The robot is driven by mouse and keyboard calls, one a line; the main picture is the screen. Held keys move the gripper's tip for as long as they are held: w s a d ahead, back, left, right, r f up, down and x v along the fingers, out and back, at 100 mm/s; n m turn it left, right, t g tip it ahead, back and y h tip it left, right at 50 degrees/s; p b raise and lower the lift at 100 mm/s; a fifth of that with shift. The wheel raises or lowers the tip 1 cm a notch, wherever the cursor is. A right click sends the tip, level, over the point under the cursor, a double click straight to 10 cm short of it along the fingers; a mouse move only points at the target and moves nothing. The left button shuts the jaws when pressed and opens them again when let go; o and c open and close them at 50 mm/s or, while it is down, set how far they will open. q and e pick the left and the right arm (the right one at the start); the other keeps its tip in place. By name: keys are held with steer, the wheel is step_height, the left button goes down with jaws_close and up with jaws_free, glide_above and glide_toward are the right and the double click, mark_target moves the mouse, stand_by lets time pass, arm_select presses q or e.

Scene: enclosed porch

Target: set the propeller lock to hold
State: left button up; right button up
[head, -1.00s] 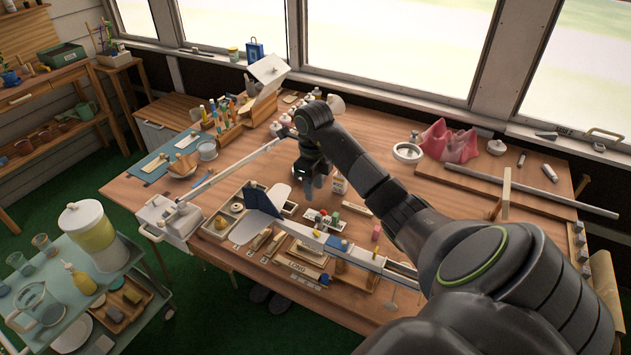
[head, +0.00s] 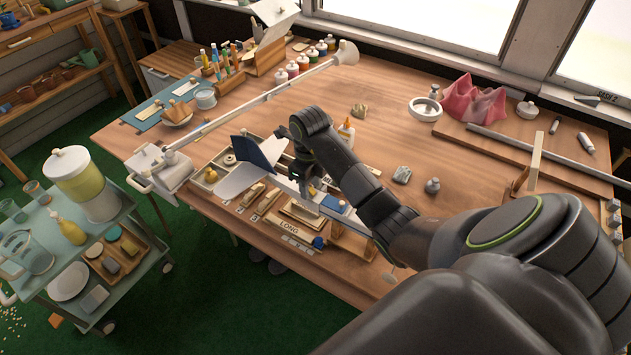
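A model plane with a blue and white tail (head: 262,152) lies near the front of the workbench (head: 420,215). Its pale body runs right from the tail and passes behind my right arm. I cannot pick out the propeller lock or its setting; that end of the plane is largely hidden by my arm. My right gripper (head: 305,186) points down at the plane's body, just right of the tail. Its fingertips are small and dark, so I cannot tell whether they are apart or touch the plane. My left gripper is not in view.
A block marked LONG (head: 291,228) lies at the bench's front edge. Glue bottle (head: 346,132) and small stones stand behind my arm. A cart (head: 110,225) stands left. The bench's middle back is clear.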

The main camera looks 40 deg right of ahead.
steer(key=shift+a, duration=0.15)
steer(key=shift+c, duration=0.7)
jaws_close()
